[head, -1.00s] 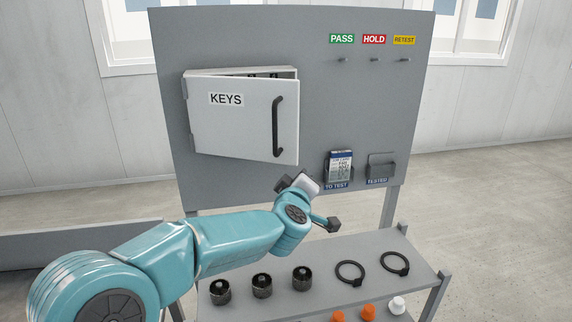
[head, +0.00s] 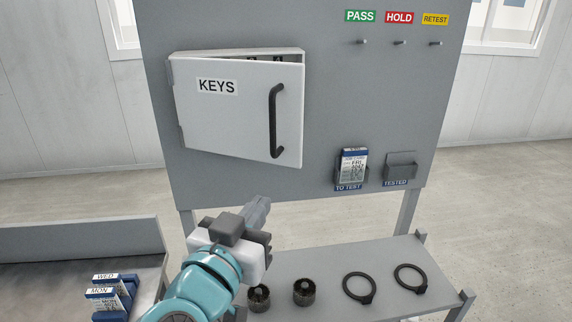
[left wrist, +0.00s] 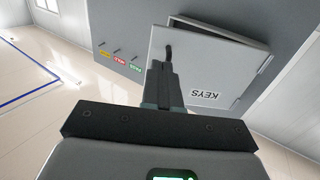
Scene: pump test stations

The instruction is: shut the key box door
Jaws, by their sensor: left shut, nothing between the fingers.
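The key box door (head: 228,115) is white, marked KEYS, with a black upright handle (head: 276,120) near its right edge. It is hinged on the left and stands slightly open, with a gap along the top showing the key box (head: 235,53) inside. The box is fixed to a grey panel. My left gripper (head: 260,208) is shut and empty, below the door and apart from it. In the left wrist view the door (left wrist: 195,75) appears upside down beyond the shut fingers (left wrist: 161,75); the handle (left wrist: 168,50) is partly hidden there. My right gripper is out of view.
Right of the door are PASS, HOLD and RETEST hooks (head: 400,42). Below them are the TO TEST holder (head: 352,168) with cards and an empty TESTED holder (head: 400,168). A shelf (head: 390,262) bears black rings and knobs. Card stacks (head: 110,295) lie lower left.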

